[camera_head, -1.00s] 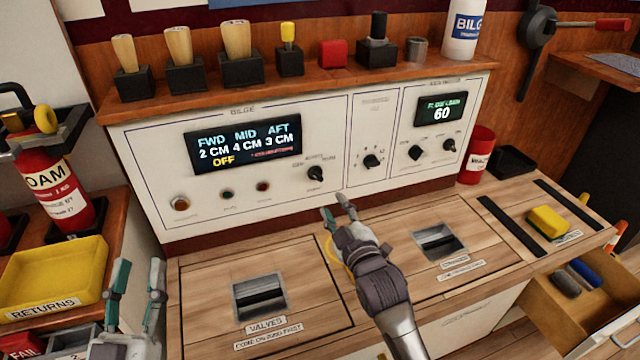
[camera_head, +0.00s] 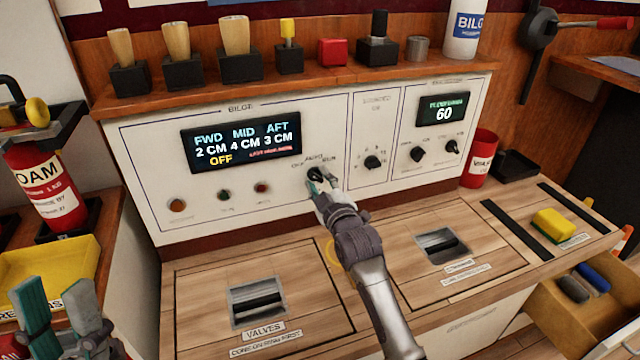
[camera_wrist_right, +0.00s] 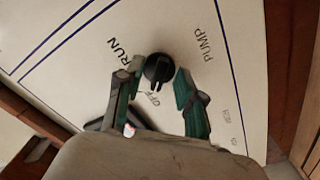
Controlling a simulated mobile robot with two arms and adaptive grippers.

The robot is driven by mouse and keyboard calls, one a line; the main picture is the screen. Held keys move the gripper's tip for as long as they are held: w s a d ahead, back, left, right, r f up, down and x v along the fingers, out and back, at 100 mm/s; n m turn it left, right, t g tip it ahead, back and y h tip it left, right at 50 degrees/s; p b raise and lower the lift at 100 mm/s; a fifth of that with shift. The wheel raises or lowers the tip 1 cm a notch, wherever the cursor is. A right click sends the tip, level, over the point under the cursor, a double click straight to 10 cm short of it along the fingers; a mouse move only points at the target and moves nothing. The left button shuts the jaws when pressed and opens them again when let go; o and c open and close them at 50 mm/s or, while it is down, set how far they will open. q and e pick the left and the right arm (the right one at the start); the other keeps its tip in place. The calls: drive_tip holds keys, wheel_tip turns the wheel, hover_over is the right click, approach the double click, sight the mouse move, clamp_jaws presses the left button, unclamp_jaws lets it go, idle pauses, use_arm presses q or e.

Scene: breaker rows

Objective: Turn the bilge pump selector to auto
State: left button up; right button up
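The bilge pump selector is a black rotary knob (camera_head: 315,175) on the white bilge panel (camera_head: 150,150), under OFF, AUTO and RUN lettering. The bilge display (camera_head: 241,143) reads FWD 2 CM, MID 4 CM, AFT 3 CM and OFF. My right gripper (camera_head: 322,183) is at the knob and partly covers it. In the right wrist view, the knob (camera_wrist_right: 158,69) sits between the two spread fingertips of the right gripper (camera_wrist_right: 158,79), and I cannot tell whether they touch it. My left gripper (camera_head: 55,290) is open and empty at the lower left.
A shelf (camera_head: 300,78) with wooden-handled tools and a white bottle (camera_head: 464,30) runs above the panel. A yellow returns tray (camera_head: 50,272) and a foam extinguisher (camera_head: 45,185) stand at left. The wooden counter (camera_head: 440,205) has recessed hatch handles. An open drawer (camera_head: 560,310) is at right.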

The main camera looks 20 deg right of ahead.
clamp_jaws()
